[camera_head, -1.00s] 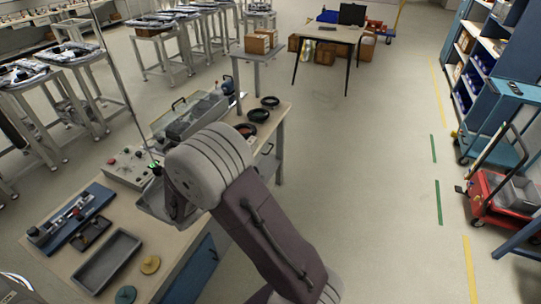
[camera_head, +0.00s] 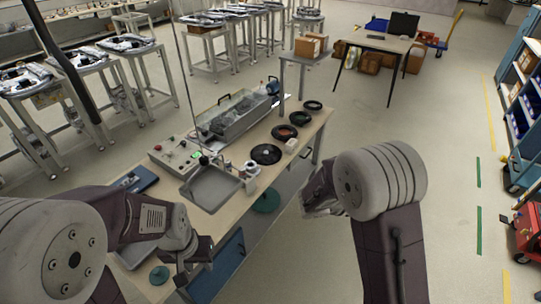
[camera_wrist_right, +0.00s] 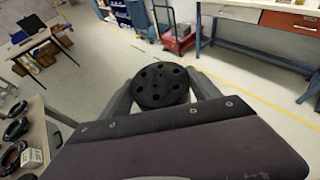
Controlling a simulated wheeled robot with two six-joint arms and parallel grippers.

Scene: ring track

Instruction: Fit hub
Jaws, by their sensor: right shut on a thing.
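In the right wrist view, a black round hub (camera_wrist_right: 160,85) with several holes sits between the fingers of my right gripper (camera_wrist_right: 163,92), which is shut on it. In the head view, my right gripper (camera_head: 316,200) is out past the bench's right edge, and the hub cannot be made out there. My left gripper (camera_head: 190,264) is low over the near part of the bench (camera_head: 222,205); its finger gap is unclear. Several dark rings lie in a row along the bench, the nearest a black one (camera_head: 266,154). A small metal fixture (camera_head: 250,171) stands beside a grey tray (camera_head: 212,187).
A control box (camera_head: 185,150) with a green light and a clear-sided bin (camera_head: 228,112) stand along the bench's far side. A small white box (camera_head: 292,146) is near the rings. A teal disc (camera_head: 160,275) lies by my left gripper. Open floor (camera_head: 440,170) is to the right.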

